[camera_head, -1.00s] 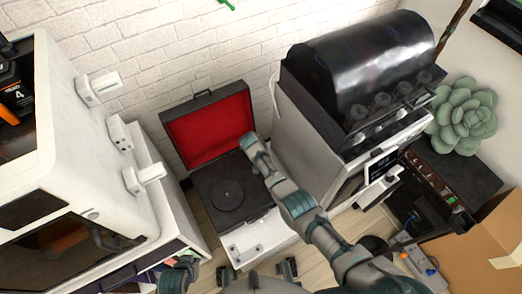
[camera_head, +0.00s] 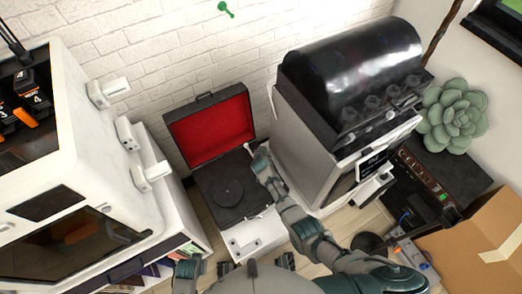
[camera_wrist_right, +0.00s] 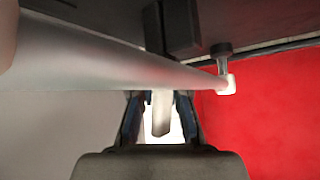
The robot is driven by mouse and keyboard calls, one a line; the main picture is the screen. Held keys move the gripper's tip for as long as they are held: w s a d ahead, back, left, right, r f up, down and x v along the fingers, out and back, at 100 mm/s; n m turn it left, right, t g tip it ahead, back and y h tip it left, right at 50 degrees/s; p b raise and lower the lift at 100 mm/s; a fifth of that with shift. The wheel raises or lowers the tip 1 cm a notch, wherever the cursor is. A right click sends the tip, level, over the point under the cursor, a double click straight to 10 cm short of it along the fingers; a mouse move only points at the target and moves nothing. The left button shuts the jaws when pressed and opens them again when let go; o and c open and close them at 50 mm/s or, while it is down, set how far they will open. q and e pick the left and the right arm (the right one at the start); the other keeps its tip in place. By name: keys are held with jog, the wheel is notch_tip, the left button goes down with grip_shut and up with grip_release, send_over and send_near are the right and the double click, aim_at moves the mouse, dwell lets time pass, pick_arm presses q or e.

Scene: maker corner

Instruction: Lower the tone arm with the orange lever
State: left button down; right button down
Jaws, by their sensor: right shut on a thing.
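The record player (camera_head: 222,216) stands open at the centre of the head view, with a red-lined lid (camera_head: 208,131) and a dark platter (camera_head: 228,186). My right arm reaches its right side; its gripper is hard to make out there. In the right wrist view, my right gripper (camera_wrist_right: 160,115) is shut on a pale upright piece (camera_wrist_right: 162,110). I see no clear orange on it and cannot tell whether it is the lever. A grey tube with a white end (camera_wrist_right: 228,85), possibly the tone arm, crosses in front.
A white machine (camera_head: 95,150) stands at the left, and a grey machine with a dark, glossy cover (camera_head: 350,65) stands close on the right of my right arm. A cardboard box (camera_head: 480,250) and a succulent plant (camera_head: 455,115) are farther right. A brick wall is behind.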

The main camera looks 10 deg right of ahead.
jog(key=shift+s+f, duration=0.15)
jog(key=shift+f, duration=0.05)
jog(key=c, duration=1.4)
grip_release()
jog(key=shift+r, duration=0.1)
jog(key=v, duration=1.2)
jog(key=shift+s+f, duration=0.15)
jog(key=shift+f, duration=0.1)
